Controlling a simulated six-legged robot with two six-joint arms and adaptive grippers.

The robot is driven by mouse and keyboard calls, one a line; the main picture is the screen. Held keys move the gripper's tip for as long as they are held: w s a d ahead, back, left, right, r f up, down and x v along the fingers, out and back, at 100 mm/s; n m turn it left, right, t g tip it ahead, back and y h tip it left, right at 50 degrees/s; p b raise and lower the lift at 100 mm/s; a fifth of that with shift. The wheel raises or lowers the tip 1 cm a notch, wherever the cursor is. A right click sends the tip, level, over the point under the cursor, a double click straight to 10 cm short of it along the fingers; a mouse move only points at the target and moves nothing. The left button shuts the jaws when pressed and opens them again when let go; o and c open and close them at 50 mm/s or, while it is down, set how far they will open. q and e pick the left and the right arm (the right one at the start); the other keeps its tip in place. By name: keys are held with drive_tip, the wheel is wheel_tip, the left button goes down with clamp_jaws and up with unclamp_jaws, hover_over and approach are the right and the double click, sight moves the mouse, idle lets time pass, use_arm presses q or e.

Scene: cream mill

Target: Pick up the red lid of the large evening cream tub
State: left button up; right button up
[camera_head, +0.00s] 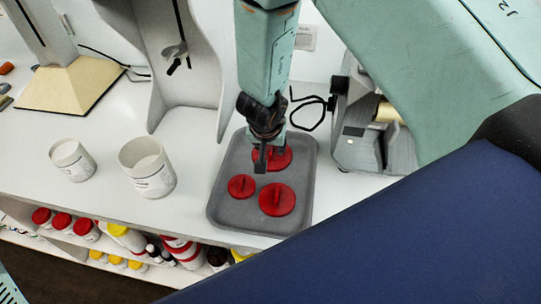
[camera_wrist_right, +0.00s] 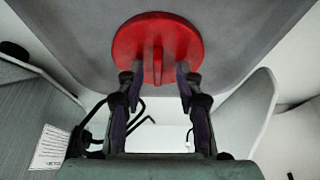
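Three red lids with raised ridge handles lie on a grey tray (camera_head: 221,213) in the head view. One lid (camera_head: 283,157) is at the back, partly hidden by my right gripper (camera_head: 261,163); a smaller lid (camera_head: 240,186) is at left and another lid (camera_head: 277,199) at front. No readable label shows which tub each belongs to. In the right wrist view, my right gripper (camera_wrist_right: 157,77) is open, its fingers on either side of one red lid's handle (camera_wrist_right: 157,60), with gaps between. A large white open tub (camera_head: 148,168) stands left of the tray. My left gripper is out of view.
A smaller white open tub (camera_head: 72,160) stands further left. A grey machine (camera_head: 372,135) is right of the tray and a white stand (camera_head: 185,60) is behind. Shelves below the counter hold red-lidded and yellow-lidded containers (camera_head: 119,237).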

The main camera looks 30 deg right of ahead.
drive_tip(key=shift+w+d+f, duration=0.1)
drive_tip(key=shift+f, duration=0.15)
drive_tip(key=shift+d+r, duration=0.1)
drive_tip(key=shift+d, duration=0.1)
drive_tip(key=c, duration=0.3)
drive_tip(key=shift+a, duration=0.2)
clamp_jaws()
drive_tip(key=shift+d, duration=0.1)
